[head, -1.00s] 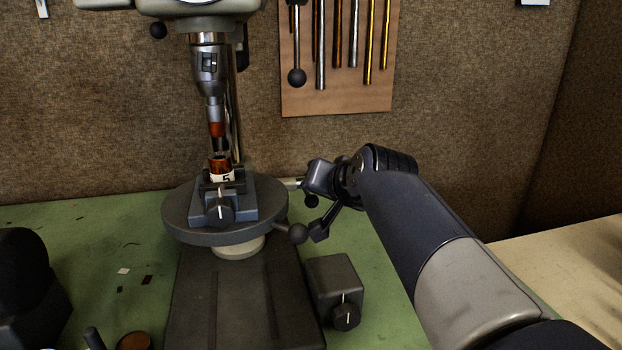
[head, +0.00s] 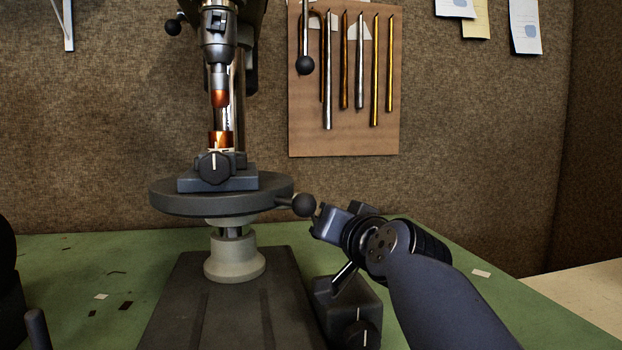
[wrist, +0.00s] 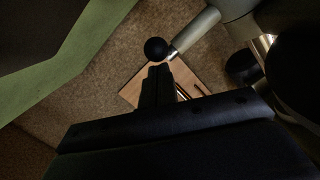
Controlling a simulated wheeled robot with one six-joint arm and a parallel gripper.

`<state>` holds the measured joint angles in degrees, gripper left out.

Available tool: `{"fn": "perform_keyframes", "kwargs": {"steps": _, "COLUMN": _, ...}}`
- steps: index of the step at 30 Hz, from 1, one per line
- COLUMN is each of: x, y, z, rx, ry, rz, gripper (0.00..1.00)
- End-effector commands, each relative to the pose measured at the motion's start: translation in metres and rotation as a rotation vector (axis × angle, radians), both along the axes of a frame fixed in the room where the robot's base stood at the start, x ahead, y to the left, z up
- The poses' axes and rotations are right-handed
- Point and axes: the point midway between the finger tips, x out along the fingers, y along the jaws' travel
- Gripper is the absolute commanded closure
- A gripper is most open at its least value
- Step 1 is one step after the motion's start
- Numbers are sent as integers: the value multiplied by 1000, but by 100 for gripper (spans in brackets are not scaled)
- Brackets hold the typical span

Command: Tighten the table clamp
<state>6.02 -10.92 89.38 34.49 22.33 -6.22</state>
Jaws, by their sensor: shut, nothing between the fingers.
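The drill press's round table (head: 175,197) stands on its column. A dark ball knob (head: 303,205) on a short arm sticks out from the table's right side. My gripper (head: 319,224) is shut and empty, just right of this knob and slightly below it in the head view. In the wrist view, my closed fingers (wrist: 156,84) point at a dark ball (wrist: 155,48) on a pale metal rod (wrist: 195,32). A second dark ball (wrist: 242,67) shows to the right. I cannot tell which ball belongs to the table clamp, or whether my fingertips touch one.
A small vise (head: 217,181) on the table holds a copper-coloured part (head: 219,139) under the chuck (head: 217,38). A grey box with a switch knob (head: 362,335) stands below my gripper. A tool board (head: 345,140) hangs behind. The green bench is mostly clear at right.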

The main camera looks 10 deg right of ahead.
Motion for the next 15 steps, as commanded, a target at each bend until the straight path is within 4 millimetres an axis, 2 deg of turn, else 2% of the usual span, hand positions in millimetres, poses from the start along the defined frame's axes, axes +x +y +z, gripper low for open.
{"fn": "perform_keyframes", "kwargs": {"steps": 1, "x": 0, "y": 0, "z": -7, "rx": -2, "ry": 2, "rz": 1, "gripper": 100}}
{"fn": "perform_keyframes", "kwargs": {"steps": 15, "x": 2, "y": 0, "z": -14, "rx": 0, "ry": 7, "rz": 2, "gripper": 100}}
